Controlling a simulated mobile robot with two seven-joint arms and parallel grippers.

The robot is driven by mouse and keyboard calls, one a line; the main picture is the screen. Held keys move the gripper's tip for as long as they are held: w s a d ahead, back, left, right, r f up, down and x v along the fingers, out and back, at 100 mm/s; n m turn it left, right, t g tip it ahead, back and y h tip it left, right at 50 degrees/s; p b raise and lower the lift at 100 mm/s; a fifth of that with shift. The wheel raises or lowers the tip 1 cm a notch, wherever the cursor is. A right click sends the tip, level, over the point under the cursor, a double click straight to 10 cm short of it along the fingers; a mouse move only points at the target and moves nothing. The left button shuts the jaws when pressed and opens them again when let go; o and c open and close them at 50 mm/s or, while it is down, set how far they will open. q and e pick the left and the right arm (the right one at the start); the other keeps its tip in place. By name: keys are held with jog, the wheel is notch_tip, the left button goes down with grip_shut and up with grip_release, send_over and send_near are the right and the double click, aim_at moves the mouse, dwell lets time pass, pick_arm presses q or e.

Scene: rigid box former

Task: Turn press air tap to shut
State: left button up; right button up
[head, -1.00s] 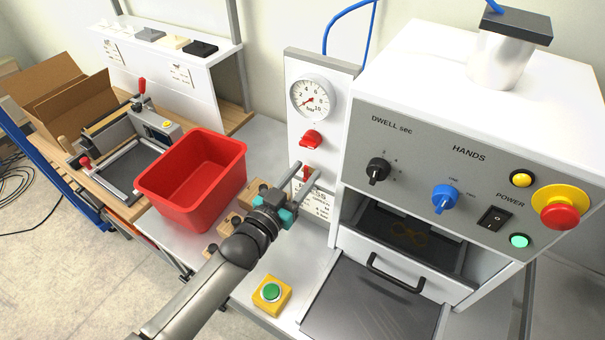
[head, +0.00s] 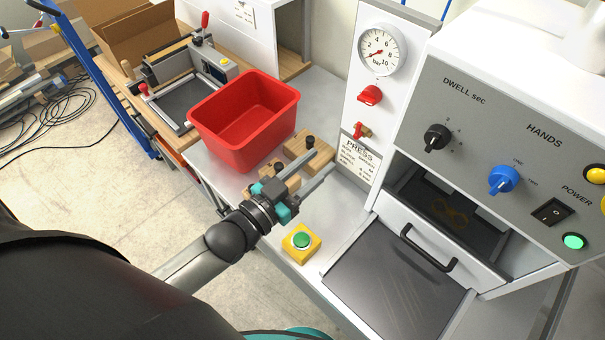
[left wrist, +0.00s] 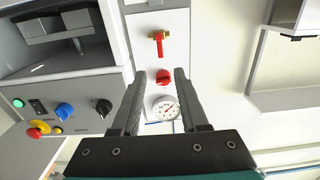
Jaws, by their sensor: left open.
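The press air tap (head: 363,131) is a brass fitting with a red lever. It is on the white upright panel, above the PRESS label (head: 357,157). A separate red knob (head: 370,95) is between the tap and the round gauge (head: 383,49). My left gripper (head: 322,155) is open and empty, in front of the panel, left of and below the tap, apart from it. In the left wrist view the red knob (left wrist: 163,77) shows between the fingers. My right gripper is out of view.
A red bin (head: 245,115) and wooden blocks (head: 310,148) are left of and behind my left gripper. A yellow box with a green button (head: 301,243) sits below it. The press drawer (head: 395,285) and control box (head: 500,140) are at right.

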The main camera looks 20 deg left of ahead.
pick_arm(q)
jog(key=shift+v, duration=1.6)
jog(key=shift+o, duration=0.3)
